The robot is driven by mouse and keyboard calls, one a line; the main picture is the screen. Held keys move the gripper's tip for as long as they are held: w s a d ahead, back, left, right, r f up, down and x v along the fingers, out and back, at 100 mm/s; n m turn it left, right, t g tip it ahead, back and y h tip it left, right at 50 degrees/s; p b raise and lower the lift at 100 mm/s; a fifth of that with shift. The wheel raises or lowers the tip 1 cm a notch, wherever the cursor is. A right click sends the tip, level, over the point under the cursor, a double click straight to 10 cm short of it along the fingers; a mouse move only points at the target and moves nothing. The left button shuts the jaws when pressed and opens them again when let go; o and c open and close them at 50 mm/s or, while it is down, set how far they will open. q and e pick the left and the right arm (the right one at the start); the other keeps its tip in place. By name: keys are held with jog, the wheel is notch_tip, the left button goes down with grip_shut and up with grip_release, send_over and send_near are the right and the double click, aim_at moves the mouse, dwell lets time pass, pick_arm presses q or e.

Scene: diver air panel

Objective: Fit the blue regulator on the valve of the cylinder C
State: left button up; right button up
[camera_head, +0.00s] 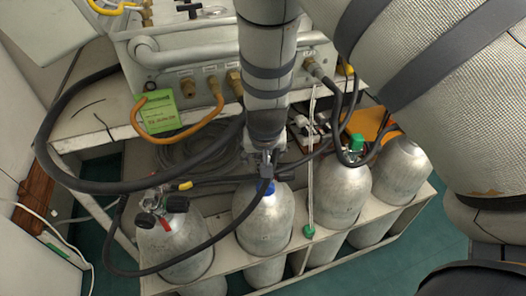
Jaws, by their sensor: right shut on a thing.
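My right gripper (265,158) points down at the top of the second cylinder from the left (265,220). It is shut on the blue regulator (266,187), whose blue part shows just below the fingers. The regulator is over that cylinder's neck; the gripper hides the valve, so I cannot tell whether they are joined. A black hose (225,236) loops from the regulator across the front of the cylinders to the left. No cylinder letter is readable, so I cannot tell which is C. My left gripper is not in view.
The left cylinder (172,245) has a valve with black knobs. The third (341,190) has a green fitting (356,143) and hose; the far-right cylinder (402,165) stands beside it. A white rack (228,264) holds them. The air panel (165,62) with a green tag (158,112) stands behind.

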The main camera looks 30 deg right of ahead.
jog(key=shift+f, duration=0.35)
jog(key=o, duration=2)
jog(key=v, duration=1.2)
jog(key=shift+a, duration=0.1)
